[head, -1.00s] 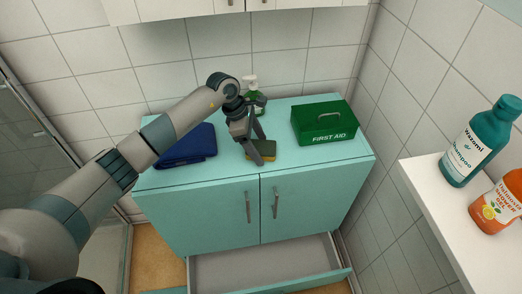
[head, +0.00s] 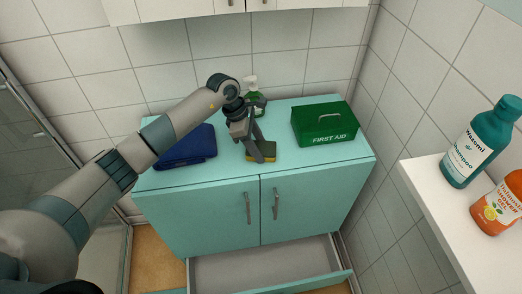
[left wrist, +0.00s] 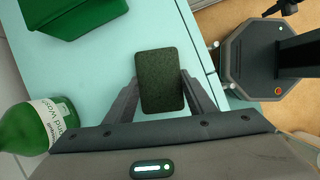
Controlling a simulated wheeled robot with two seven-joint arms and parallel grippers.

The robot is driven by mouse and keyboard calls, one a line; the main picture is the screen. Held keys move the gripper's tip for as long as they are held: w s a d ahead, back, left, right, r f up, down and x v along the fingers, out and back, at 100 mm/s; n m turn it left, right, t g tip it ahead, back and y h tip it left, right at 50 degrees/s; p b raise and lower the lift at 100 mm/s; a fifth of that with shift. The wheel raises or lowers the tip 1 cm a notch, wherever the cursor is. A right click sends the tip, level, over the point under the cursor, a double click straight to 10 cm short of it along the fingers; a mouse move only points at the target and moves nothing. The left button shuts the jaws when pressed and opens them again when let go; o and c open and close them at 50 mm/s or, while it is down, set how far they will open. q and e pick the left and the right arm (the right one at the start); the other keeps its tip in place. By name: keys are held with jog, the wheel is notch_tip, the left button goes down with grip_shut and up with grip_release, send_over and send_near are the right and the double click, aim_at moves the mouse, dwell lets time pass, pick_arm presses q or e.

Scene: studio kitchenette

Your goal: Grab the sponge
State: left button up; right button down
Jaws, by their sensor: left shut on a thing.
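The sponge (head: 266,151) is yellow with a dark green top and sits at the cabinet top's front, near its middle. My left gripper (head: 263,152) reaches down onto it from the left. In the left wrist view the sponge's dark green face (left wrist: 160,80) lies between the two fingers of the left gripper (left wrist: 160,92), which are shut on its sides. In the head view the fingers hide part of the sponge. I cannot tell whether it is lifted off the top. My right gripper is not in view.
On the turquoise cabinet (head: 215,212) stand a green first aid box (head: 324,124) at right, a folded blue cloth (head: 187,148) at left and a green pump bottle (head: 252,97) behind the gripper. A drawer (head: 265,262) is open below. A shelf (head: 450,215) holds two bottles.

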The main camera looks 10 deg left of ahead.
aim_at(265, 147)
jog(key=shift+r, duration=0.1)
